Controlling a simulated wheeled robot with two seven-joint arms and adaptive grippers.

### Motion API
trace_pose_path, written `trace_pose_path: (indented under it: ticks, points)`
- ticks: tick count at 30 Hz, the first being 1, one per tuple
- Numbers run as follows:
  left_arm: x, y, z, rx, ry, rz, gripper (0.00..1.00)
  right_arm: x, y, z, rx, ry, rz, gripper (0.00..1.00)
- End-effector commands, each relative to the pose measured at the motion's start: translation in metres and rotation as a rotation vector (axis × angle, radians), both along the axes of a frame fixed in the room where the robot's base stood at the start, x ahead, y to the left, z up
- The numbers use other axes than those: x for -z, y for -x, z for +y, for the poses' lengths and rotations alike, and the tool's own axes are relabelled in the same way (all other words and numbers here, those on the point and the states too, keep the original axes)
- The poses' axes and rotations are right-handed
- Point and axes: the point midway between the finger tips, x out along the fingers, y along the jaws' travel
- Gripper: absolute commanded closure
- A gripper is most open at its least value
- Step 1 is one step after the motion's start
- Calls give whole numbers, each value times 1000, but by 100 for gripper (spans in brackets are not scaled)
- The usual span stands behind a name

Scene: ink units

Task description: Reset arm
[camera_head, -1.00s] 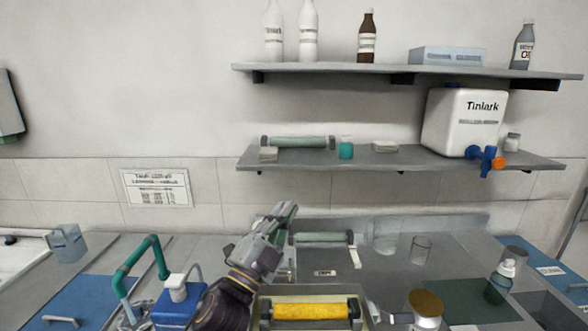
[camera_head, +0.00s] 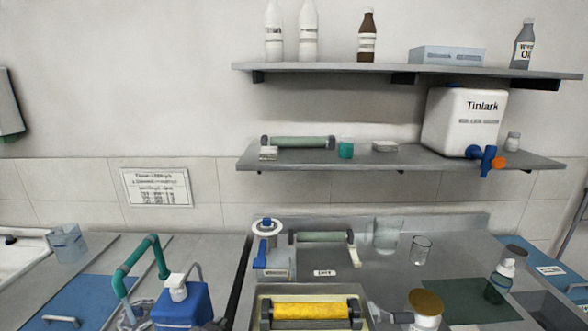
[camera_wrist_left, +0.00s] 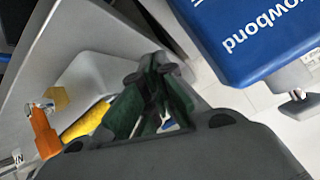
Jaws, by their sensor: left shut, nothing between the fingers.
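My left gripper (camera_wrist_left: 154,72) shows in the left wrist view with its dark green-padded fingers together and empty. It is beside a blue container (camera_wrist_left: 245,35) with white lettering, with a grey worktop edge on its other side. In the head view the left gripper is out of sight; only a dark bit of my arm shows at the bottom edge, beside the blue jug (camera_head: 182,305). My right gripper is not in view.
A yellow roller (camera_head: 310,311) lies in a tray at the front; its yellow also shows in the wrist view (camera_wrist_left: 86,121). Behind it are a green roller (camera_head: 322,237), a white-and-blue dispenser (camera_head: 267,245) and glass beakers (camera_head: 421,249). A green bent pipe (camera_head: 133,262) stands left.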

Motion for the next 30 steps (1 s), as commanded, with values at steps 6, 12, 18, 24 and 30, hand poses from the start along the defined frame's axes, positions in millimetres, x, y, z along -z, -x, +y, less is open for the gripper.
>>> trace_pose_path:
  ticks: [6, 12, 18, 24, 30]
  points:
    - [56, 63, 18, -80, 71, 273, 100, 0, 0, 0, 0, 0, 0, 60]
    - [81, 103, 25, -123, 109, 429, 100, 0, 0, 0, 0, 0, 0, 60]
    - [96, 134, 29, -149, 131, 538, 100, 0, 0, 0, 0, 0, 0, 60]
    - [107, 161, 32, -172, 150, 633, 100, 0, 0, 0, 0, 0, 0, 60]
    - [126, 156, 31, -172, 149, 641, 100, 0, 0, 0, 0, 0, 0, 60]
